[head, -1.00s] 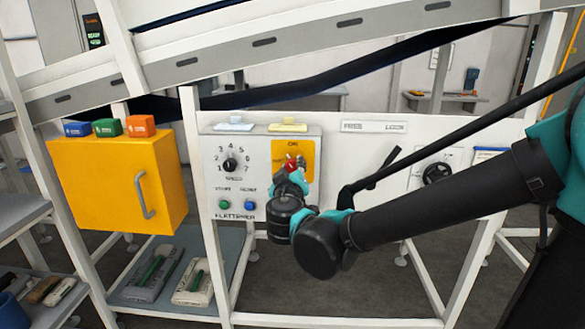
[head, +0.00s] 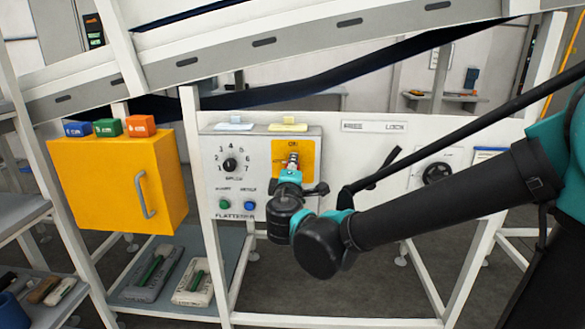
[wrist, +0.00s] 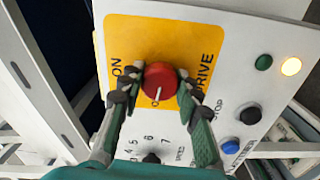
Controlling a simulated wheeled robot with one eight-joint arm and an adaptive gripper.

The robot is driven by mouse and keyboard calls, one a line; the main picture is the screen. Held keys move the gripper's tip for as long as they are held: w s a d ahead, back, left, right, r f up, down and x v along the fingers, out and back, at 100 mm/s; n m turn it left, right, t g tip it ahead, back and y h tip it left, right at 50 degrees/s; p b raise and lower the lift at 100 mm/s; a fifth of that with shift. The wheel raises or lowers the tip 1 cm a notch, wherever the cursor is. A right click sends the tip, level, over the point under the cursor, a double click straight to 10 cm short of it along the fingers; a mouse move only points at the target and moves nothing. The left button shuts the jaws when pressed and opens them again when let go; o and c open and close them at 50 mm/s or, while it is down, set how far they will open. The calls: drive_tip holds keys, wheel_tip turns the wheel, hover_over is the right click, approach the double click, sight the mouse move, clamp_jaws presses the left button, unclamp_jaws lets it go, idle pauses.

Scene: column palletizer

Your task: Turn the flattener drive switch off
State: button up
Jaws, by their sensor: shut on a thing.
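The flattener drive switch is a red round knob (wrist: 160,79) on a yellow plate (wrist: 205,33) lettered ON and DRIVE. In the wrist view its white pointer mark faces the bottom of the picture, towards a label partly hidden by the knob. My gripper (wrist: 161,82) has one finger on each side of the knob and is shut on it. In the head view my gripper (head: 292,163) points up at the yellow plate (head: 307,148) on the flattener panel (head: 215,185) and mostly covers the knob.
A numbered dial (head: 230,164), a green button (head: 224,204) and a blue button (head: 249,205) sit left of my gripper. A black lever (head: 375,172) stands to the right. A yellow cabinet (head: 100,185) is at left.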

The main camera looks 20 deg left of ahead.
drive_tip(key=shift+n, duration=0.6)
drive_tip(key=o, duration=1.2)
drive_tip(key=shift+c, duration=0.2)
drive_tip(key=shift+s, duration=0.1)
drive_tip(key=v, duration=1.1)
drive_tip(key=shift+s, duration=0.4)
drive_tip(key=shift+f, duration=0.1)
